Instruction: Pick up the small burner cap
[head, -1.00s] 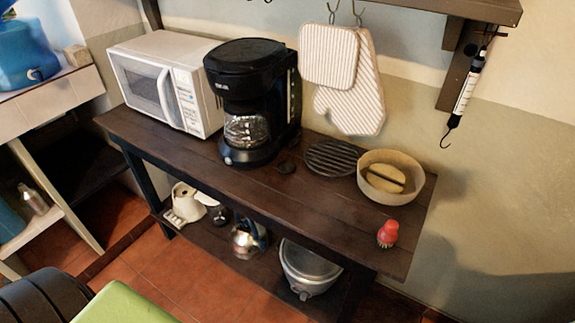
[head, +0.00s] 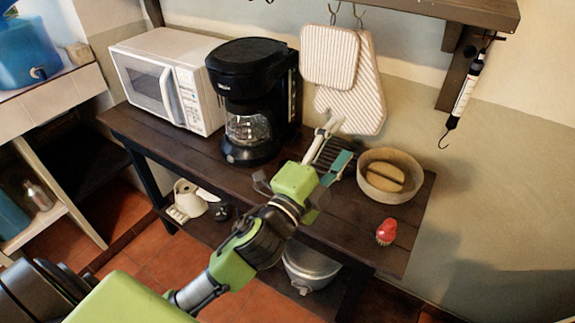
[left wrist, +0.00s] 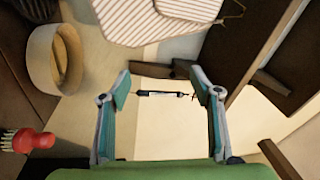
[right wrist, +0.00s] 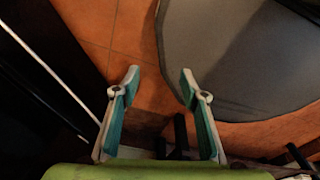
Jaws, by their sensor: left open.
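The small burner cap does not show now; the small dark disc seen earlier on the wooden table (head: 350,228), between coffee maker and grate, is covered by my left arm. My left gripper (head: 333,148) is open and empty above the table, over the dark round grate, which it partly covers. In the left wrist view the same gripper (left wrist: 160,74) has its fingers wide apart, facing the wall. My right gripper (right wrist: 160,75) shows only in the right wrist view, open and empty above the tiled floor.
The black coffee maker (head: 250,95) stands left of my left gripper, with a white microwave (head: 150,82) beyond. A bowl (head: 372,192) and a red brush (head: 387,228) are to the right. Striped oven mitts (head: 345,70) hang behind. A dark shelf (head: 480,8) juts out above.

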